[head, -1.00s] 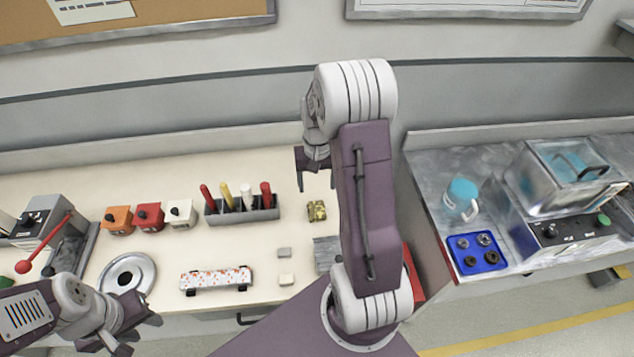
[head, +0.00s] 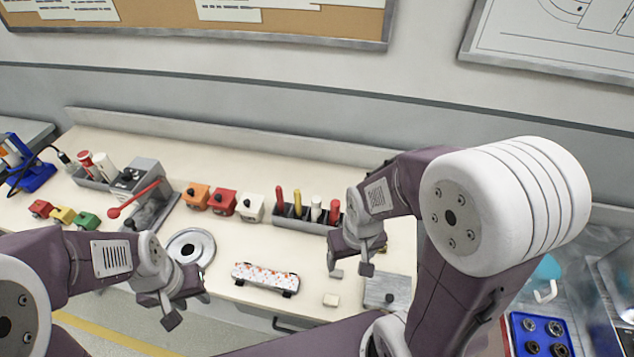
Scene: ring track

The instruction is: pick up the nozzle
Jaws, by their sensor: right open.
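No nozzle can be made out for certain now. A small brass-coloured piece, possibly the nozzle, stood on the bench right of the tool rack earlier; my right arm and gripper now cover that area. My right gripper (head: 352,258) is open and points down over the bench, just in front of the rack's right end. Nothing shows between its fingers. My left gripper (head: 180,305) is at the bench's front edge, below the silver ring plate (head: 190,249). Whether its jaws are apart cannot be seen.
A rack (head: 290,217) holds several coloured handles. Orange, red and white blocks (head: 222,203) stand to its left. A blue tray (head: 540,335) with rings is at right.

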